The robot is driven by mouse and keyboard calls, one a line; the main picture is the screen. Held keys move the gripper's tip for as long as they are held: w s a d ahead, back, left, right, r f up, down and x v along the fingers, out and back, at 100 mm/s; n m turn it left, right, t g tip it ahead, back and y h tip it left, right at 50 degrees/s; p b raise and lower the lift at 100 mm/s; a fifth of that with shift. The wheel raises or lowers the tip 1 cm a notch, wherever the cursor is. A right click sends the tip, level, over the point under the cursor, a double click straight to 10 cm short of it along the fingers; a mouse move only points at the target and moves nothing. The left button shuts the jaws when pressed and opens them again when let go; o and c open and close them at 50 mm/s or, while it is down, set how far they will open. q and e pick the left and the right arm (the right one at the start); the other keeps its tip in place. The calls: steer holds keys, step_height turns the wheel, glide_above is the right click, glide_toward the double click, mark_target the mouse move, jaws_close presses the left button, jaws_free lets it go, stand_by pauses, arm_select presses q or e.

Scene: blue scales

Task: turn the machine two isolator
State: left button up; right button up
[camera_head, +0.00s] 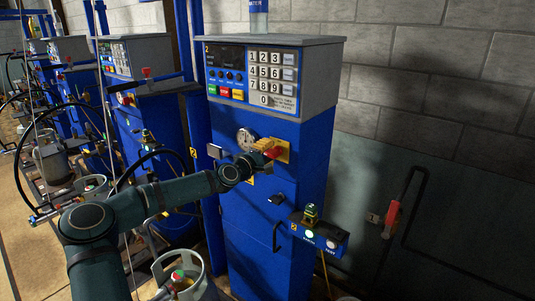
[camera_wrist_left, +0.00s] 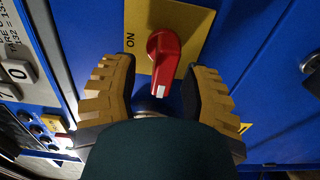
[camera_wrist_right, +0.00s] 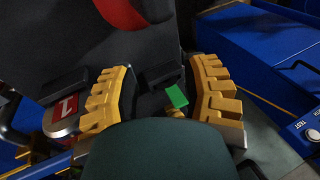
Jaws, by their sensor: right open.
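The isolator is a red rotary knob (camera_wrist_left: 163,58) on a yellow plate (camera_wrist_left: 198,20) on the blue front of the nearest machine (camera_head: 270,205). In the left wrist view, the word ON is beside the knob, and the knob's white-marked end points toward my palm. In the head view, the red knob (camera_head: 272,153) shows partly behind my left gripper (camera_head: 267,145). My left gripper is open, with a finger on each side of the knob's white-marked end. I cannot tell if they touch it. My right gripper (camera_wrist_right: 162,98) is open and shows only in the right wrist view.
A small button box (camera_head: 320,238) juts out at lower right. A gas cylinder (camera_head: 180,275) stands below my left arm. A green tag (camera_wrist_right: 177,96) appears between my right fingers.

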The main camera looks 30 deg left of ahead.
arm_select(q)
steer(key=s+a, duration=0.1)
steer(key=s, duration=1.1)
stand_by(0.5)
steer(key=w+d+f+m+g+h, duration=0.1)
steer(key=d+f+m+g+h, duration=0.1)
steer(key=d+f, duration=0.6)
steer(key=w+d+f+m+g+h, duration=0.1)
steer(key=d+f+m+g+h, duration=0.3)
steer(key=d, duration=0.7)
steer(key=s+d+f+m+g, duration=0.25)
steer(key=s+d+f, duration=0.25)
steer(key=d+f, duration=0.65)
steer(key=s+d+f+m+g, duration=0.35)
steer(key=s+d+f, duration=0.25)
steer(key=s+d, duration=0.2)
steer(key=s+a+f+m+g+y, duration=0.2)
steer(key=s+f+m+g+y, duration=0.1)
steer(key=s, duration=0.8)
step_height(320, 180, down, 3)
steer(key=shift+s+a+r+g+y, duration=0.2)
steer(key=shift+s+g+y, duration=0.15)
steer(key=shift+g, duration=0.25)
